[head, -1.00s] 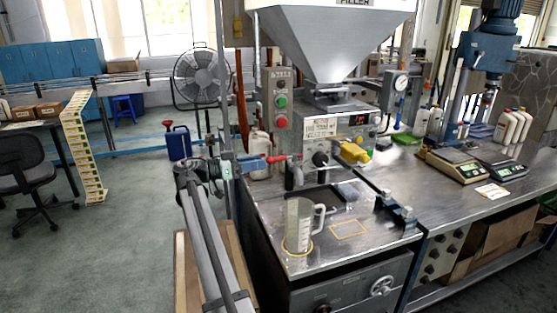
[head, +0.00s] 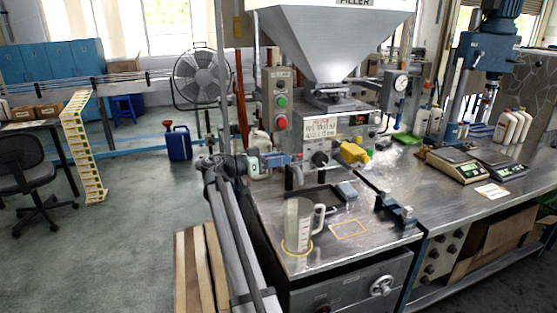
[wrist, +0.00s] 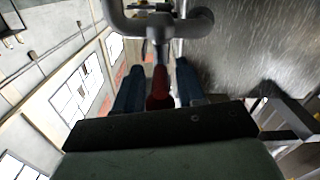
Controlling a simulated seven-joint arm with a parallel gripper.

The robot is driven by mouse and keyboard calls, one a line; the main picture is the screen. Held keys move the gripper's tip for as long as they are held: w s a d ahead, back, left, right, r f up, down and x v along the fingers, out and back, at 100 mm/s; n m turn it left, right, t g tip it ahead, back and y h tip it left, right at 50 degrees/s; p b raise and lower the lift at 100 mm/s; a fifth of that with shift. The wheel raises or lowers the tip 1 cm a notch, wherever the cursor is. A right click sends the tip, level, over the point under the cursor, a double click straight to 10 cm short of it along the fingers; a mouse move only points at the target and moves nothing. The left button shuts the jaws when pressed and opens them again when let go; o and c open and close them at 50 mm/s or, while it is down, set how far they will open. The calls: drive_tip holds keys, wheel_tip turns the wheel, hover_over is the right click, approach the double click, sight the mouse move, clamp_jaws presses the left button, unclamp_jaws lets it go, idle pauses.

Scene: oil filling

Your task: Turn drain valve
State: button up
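The drain valve's red handle (wrist: 159,92) shows in the wrist view, below a grey curved pipe (wrist: 160,25). My gripper (wrist: 160,70) has its blue fingers on either side of the red handle, with gaps visible beside it, so it looks open around the handle. In the head view my gripper (head: 283,160) reaches in from the left at the front of the filler machine (head: 322,128) and mostly hides the handle. A clear measuring jug (head: 299,228) stands upright on the metal bench, in a yellow ring, below and in front of the valve area.
A yellow fitting (head: 354,153) sits to the right on the machine. A dark clamp-like bracket (head: 398,210) is on the bench right of the jug. Scales (head: 455,165) and white bottles (head: 510,127) stand farther right. A wooden pallet (head: 195,265) lies on the floor by my arm.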

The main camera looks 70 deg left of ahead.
sight(294, 158)
clamp_jaws()
drive_tip(key=shift+d, duration=0.1)
idle(0.4)
